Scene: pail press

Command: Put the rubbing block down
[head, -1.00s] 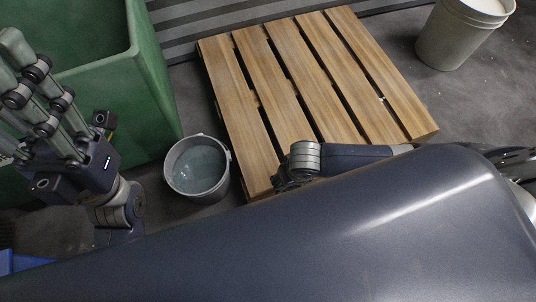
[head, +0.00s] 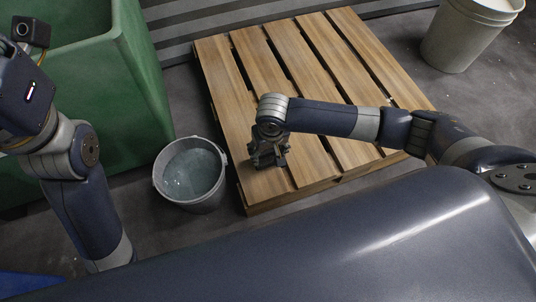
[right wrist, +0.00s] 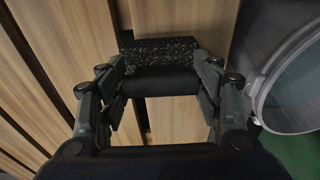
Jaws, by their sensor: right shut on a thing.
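The rubbing block (right wrist: 160,54) is dark with a speckled face and a smooth black part. In the right wrist view it sits between the fingertips of my right gripper (right wrist: 160,80), which is shut on it. In the head view my right gripper (head: 268,153) points down over the near left part of the wooden pallet (head: 330,125). The dark block (head: 273,164) shows only in part below it. I cannot tell whether the block touches the slats. My left arm stands at the left, with its fingers outside the picture.
A grey pail (head: 190,174) with liquid in it stands on the floor left of the pallet; its rim (right wrist: 262,92) shows in the right wrist view. A green bin (head: 145,90) is behind it. Another pail (head: 455,40) stands at the back right. Most of the pallet is bare.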

